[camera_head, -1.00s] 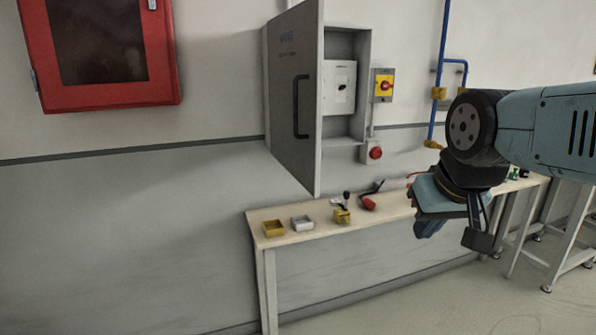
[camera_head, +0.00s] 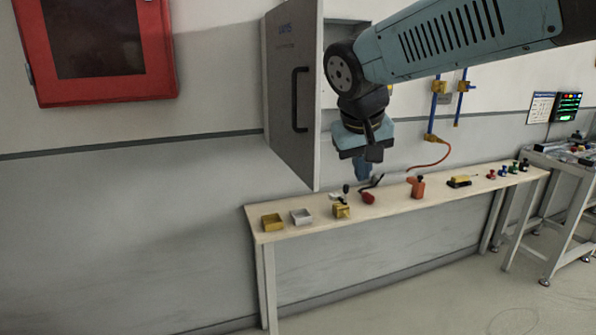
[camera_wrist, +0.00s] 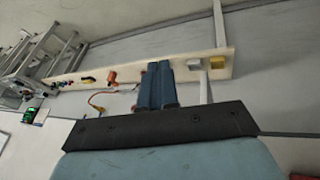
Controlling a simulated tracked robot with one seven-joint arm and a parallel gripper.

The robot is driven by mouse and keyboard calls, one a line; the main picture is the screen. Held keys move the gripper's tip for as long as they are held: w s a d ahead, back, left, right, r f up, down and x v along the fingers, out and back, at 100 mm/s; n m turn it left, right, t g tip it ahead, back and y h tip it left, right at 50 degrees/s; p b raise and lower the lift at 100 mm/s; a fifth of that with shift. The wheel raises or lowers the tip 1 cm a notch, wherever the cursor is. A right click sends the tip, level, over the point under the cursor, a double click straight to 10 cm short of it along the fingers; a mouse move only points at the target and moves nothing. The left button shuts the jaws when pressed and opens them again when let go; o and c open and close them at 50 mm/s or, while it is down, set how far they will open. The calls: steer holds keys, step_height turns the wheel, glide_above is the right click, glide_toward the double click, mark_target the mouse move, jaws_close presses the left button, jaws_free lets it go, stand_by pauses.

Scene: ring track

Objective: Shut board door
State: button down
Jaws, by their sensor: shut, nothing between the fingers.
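The board door (camera_head: 288,95) is a grey panel with a black vertical handle (camera_head: 300,100). In the head view it stands swung open from the grey wall cabinet (camera_head: 340,32), most of which is hidden behind my arm. My gripper (camera_head: 362,178) points down, just right of the door's lower free edge and above the bench, apart from the handle. In the wrist view my gripper's blue fingers (camera_wrist: 157,85) are together with nothing between them.
A narrow bench (camera_head: 400,203) runs along the wall below, holding a yellow bin (camera_head: 272,222), a white bin (camera_head: 301,217) and several tools. A red wall box (camera_head: 97,50) hangs at the left. Blue pipes (camera_head: 433,110) are on the right.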

steer(key=w+a+r+n+t+h, duration=0.1)
steer(key=w+a, duration=0.4)
steer(key=a, duration=0.4)
steer(key=w+a+t+h, duration=0.1)
steer(key=w+a, duration=0.4)
steer(key=a, duration=0.4)
glide_toward(304, 180)
step_height(304, 180, down, 4)
steer(key=w+a, duration=0.1)
steer(key=a, duration=0.1)
steer(key=shift+w+d+r, duration=0.1)
steer(key=shift+w+d, duration=0.15)
steer(key=shift+d, duration=0.35)
steer(key=shift+w+d, duration=0.2)
steer(key=shift+d, duration=0.4)
steer(key=shift+w+d, duration=0.25)
steer(key=shift+d, duration=0.35)
